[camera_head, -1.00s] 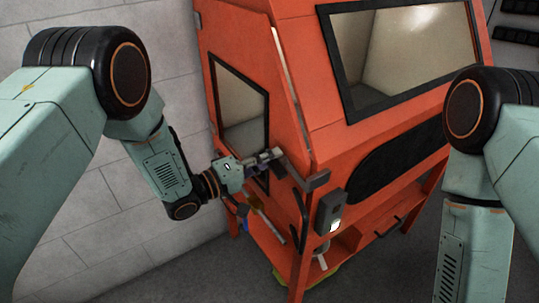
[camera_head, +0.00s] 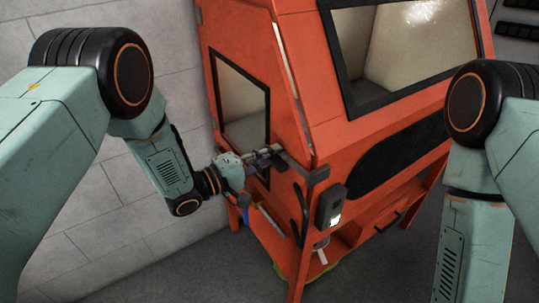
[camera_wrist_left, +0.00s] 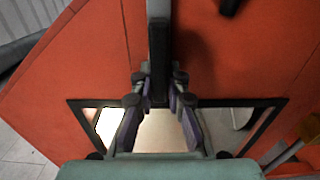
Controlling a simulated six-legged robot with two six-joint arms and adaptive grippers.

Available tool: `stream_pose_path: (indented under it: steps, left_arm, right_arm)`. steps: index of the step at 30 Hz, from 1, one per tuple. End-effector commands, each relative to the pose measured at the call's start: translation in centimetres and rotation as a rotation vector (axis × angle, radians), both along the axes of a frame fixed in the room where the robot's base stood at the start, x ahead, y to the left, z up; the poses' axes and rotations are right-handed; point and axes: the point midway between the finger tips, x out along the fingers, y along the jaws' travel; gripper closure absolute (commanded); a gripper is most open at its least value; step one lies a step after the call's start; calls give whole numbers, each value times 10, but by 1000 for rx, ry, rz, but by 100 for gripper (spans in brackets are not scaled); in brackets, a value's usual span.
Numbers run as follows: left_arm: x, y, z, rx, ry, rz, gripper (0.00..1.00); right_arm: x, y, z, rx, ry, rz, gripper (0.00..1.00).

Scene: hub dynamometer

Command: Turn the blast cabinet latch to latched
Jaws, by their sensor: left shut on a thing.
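The orange blast cabinet (camera_head: 297,75) stands in the middle of the head view, with a dark-framed side window. Its latch is a grey bar (camera_head: 298,166) at the side door's front edge, ending in a grey block near the corner. My left gripper (camera_head: 268,158) is shut on the latch bar. In the left wrist view, the two fingers (camera_wrist_left: 159,88) close on the dark latch bar (camera_wrist_left: 158,45), which runs up the picture from between them. The fingers hide part of the bar. My right arm comes in at the right, but its gripper is out of view.
A dark control box (camera_head: 330,205) with a lit white part sits on the cabinet's front corner, beside a curved black handle (camera_head: 300,207). A lower shelf and the legs stand below. A grey block wall (camera_head: 150,60) is behind my left arm.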

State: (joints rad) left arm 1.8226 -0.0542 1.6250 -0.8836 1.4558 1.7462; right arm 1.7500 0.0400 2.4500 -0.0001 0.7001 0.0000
Motion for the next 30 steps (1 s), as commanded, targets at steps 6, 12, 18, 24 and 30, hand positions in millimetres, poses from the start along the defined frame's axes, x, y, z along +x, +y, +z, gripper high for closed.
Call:
stream_pose_path:
  steps: [6,12,18,24,30]
  left_arm:
    - [-4,-2,-4,4,10,-9,74]
    - [-2,-1,-2,2,5,-5,62]
    - [-1,-1,-1,0,3,-3,62]
    - [-10,14,-1,1,4,2,62]
    - [-34,46,0,-1,4,4,62]
  right_arm:
    - [0,0,0,0,0,0,60]
    - [0,0,0,0,0,0,60]
    - [0,0,0,0,0,0,60]
    - [0,0,0,0,0,0,60]
    - [0,0,0,0,0,0,60]
